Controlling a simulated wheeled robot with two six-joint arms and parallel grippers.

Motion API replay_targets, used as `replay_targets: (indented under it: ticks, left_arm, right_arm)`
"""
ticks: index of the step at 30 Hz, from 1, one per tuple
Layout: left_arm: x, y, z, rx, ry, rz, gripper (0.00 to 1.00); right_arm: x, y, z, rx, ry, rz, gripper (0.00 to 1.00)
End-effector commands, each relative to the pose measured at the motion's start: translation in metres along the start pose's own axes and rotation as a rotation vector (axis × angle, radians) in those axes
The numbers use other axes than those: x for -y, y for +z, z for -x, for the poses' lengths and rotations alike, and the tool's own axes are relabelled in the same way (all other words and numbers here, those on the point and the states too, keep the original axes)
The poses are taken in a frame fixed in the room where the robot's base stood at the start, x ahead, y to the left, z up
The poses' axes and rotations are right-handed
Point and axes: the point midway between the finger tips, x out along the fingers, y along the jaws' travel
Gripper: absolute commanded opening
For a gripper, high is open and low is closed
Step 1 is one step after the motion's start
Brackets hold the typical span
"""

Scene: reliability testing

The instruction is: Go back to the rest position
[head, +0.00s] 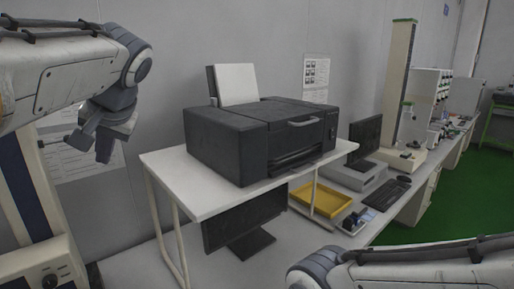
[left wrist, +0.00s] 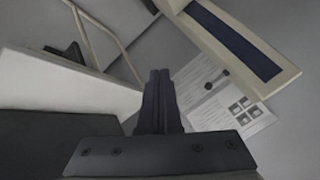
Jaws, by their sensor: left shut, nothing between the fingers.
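My left gripper (head: 92,146) is at the upper left of the head view, raised in front of the grey wall and left of the printer shelf. In the left wrist view its fingers (left wrist: 159,78) are together with nothing between them. My right arm comes in along the lower right edge of the head view, and its gripper is out of the picture.
A black printer (head: 240,140) stands on a white shelf (head: 170,172), with a monitor (head: 245,222) below. A yellow tray (head: 322,200), keyboard (head: 389,193) and second monitor (head: 365,137) are on the bench. A testing machine (head: 35,195) stands at the left. Green floor (head: 460,200) is clear.

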Motion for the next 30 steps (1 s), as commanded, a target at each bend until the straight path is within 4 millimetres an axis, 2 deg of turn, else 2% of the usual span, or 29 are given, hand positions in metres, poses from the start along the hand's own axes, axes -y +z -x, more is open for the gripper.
replay_targets:
  ticks: [5, 8, 9, 11, 12, 14, 15, 18, 22, 25, 30]
  left_arm:
    - [-0.081, 0.033, -0.006, 0.020, 0.167, -0.158, 0.00]
    - [-0.140, 0.071, -0.005, 0.044, 0.297, -0.279, 0.00]
    - [-0.164, 0.091, -0.004, 0.058, 0.353, -0.330, 0.00]
    - [-0.197, 0.124, -0.001, 0.079, 0.433, -0.404, 0.00]
    - [-0.216, 0.148, 0.001, 0.096, 0.483, -0.454, 0.00]
    - [-0.239, 0.184, 0.005, 0.124, 0.553, -0.519, 0.00]
    - [-0.252, 0.209, 0.007, 0.144, 0.594, -0.560, 0.00]
    - [-0.272, 0.264, 0.011, 0.192, 0.676, -0.641, 0.00]
    - [-0.281, 0.313, 0.013, 0.238, 0.736, -0.705, 0.00]
    - [-0.282, 0.331, 0.012, 0.256, 0.756, -0.725, 0.00]
    - [-0.282, 0.336, 0.012, 0.261, 0.761, -0.730, 0.00]
  right_arm:
    - [0.000, 0.000, 0.000, 0.000, 0.000, 0.000, 0.50]
    - [0.000, 0.000, 0.000, 0.000, 0.000, 0.000, 0.50]
    - [0.000, 0.000, 0.000, 0.000, 0.000, 0.000, 0.50]
    - [0.000, 0.000, 0.000, 0.000, 0.000, 0.000, 0.50]
    - [0.000, 0.000, 0.000, 0.000, 0.000, 0.000, 0.50]
    - [0.000, 0.000, 0.000, 0.000, 0.000, 0.000, 0.50]
    - [0.000, 0.000, 0.000, 0.000, 0.000, 0.000, 0.50]
    - [0.000, 0.000, 0.000, 0.000, 0.000, 0.000, 0.50]
    - [0.000, 0.000, 0.000, 0.000, 0.000, 0.000, 0.50]
    - [0.000, 0.000, 0.000, 0.000, 0.000, 0.000, 0.50]
    - [0.000, 0.000, 0.000, 0.000, 0.000, 0.000, 0.50]
